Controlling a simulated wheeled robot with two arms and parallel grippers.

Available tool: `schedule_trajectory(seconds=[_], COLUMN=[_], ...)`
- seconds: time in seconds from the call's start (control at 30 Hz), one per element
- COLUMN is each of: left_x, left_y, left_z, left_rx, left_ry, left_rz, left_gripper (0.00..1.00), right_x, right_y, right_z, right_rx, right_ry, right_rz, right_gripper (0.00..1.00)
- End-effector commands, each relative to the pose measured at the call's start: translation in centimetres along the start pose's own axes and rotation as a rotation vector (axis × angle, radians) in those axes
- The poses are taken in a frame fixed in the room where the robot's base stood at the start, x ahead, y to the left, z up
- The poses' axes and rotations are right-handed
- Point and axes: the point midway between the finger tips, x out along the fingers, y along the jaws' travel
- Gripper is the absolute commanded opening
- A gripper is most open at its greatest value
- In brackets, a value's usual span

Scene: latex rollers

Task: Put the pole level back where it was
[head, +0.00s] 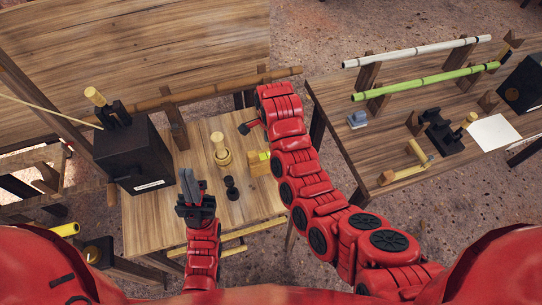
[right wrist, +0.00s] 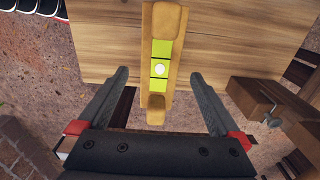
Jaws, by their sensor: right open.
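The pole level (right wrist: 161,58) is an orange-yellow piece with bright green faces and a white round dot. In the right wrist view it lies between the spread fingers of my right gripper (right wrist: 158,76), with a visible gap on both sides. In the head view a small yellow piece with a green patch (head: 264,156), which looks like the level, is at the right part of the near table. My right gripper's tips are mostly hidden there by its arm. My left gripper (head: 189,186) points up over the table's front; its jaw opening is unclear.
The wooden table (head: 145,215) holds a black box (head: 133,157), a round wooden piece (head: 221,150) and small black pieces (head: 231,188). A bamboo pole (head: 215,92) runs along its back. A second table (head: 345,105) at right bears a white pole (head: 415,52) and a green pole (head: 425,82).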

Motion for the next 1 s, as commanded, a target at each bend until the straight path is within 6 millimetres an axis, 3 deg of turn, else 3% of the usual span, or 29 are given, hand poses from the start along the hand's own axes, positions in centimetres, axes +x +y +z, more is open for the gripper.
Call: schedule_trajectory(seconds=[0.03,0.1,0.2,0.57,0.67,0.8,0.9,1.0], left_x=[-0.6,1.2,1.7,1.9,1.8,1.9,1.8,1.9], left_y=[0.0,-0.1,-0.1,-0.1,-0.1,-0.1,-0.1,-0.1], left_z=[0.1,-0.2,-0.3,-0.3,-0.3,-0.3,-0.3,-0.3], left_rx=[0.000,0.000,0.000,0.000,0.000,0.000,0.000,0.000], left_ry=[0.000,0.000,0.000,0.000,0.000,0.000,0.000,0.000], left_rz=[0.000,0.000,0.000,0.000,0.000,0.000,0.000,0.000], left_gripper=[0.00,0.00,0.00,0.00,0.00,0.00,0.00,0.00], right_x=[-0.8,-2.6,-3.3,-3.0,-1.6,-0.2,-0.4,-2.0], right_y=[-0.2,0.0,0.0,-0.7,-3.0,-7.6,-10.4,-12.1], right_z=[0.1,0.0,0.1,-0.2,-0.9,-3.0,-5.1,-7.5], right_rx=[0.001,0.001,-0.001,-0.016,-0.061,-0.157,-0.233,-0.310], right_ry=[-0.001,-0.003,-0.003,-0.002,0.004,0.064,0.159,0.306], right_rz=[-0.009,-0.001,0.001,-0.041,-0.166,-0.442,-0.667,-0.897], right_gripper=[1.00,1.00,1.00,1.00,1.00,1.00,1.00,1.00])
